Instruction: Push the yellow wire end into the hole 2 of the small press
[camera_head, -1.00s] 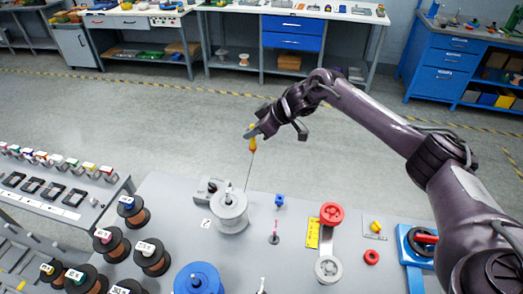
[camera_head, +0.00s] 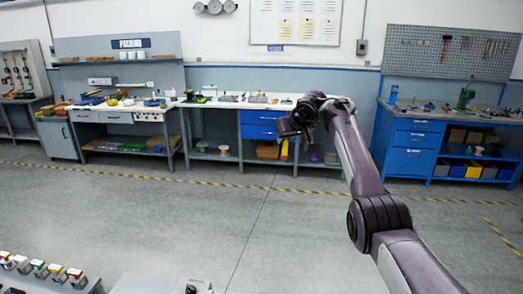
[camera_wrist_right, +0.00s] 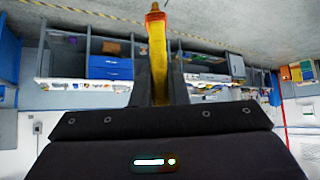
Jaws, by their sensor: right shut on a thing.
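My right gripper (camera_head: 286,131) is raised in front of the far benches in the head view. It is shut on the yellow wire end (camera_head: 285,149), which hangs below the fingers. The right wrist view shows the yellow wire end (camera_wrist_right: 157,45) standing out between the two dark fingers of the gripper (camera_wrist_right: 158,82), with an orange tip. A thin dark line runs down across the floor below it; I cannot tell whether it is the wire or a floor seam. I cannot make out the small press or its hole 2 for certain. My left gripper is out of view.
A long bench with blue drawers (camera_head: 262,124) stands against the back wall behind the gripper. A blue bench (camera_head: 412,145) with a green press-like tool (camera_head: 466,98) is at the right. A packing bench (camera_head: 113,117) is at the left.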

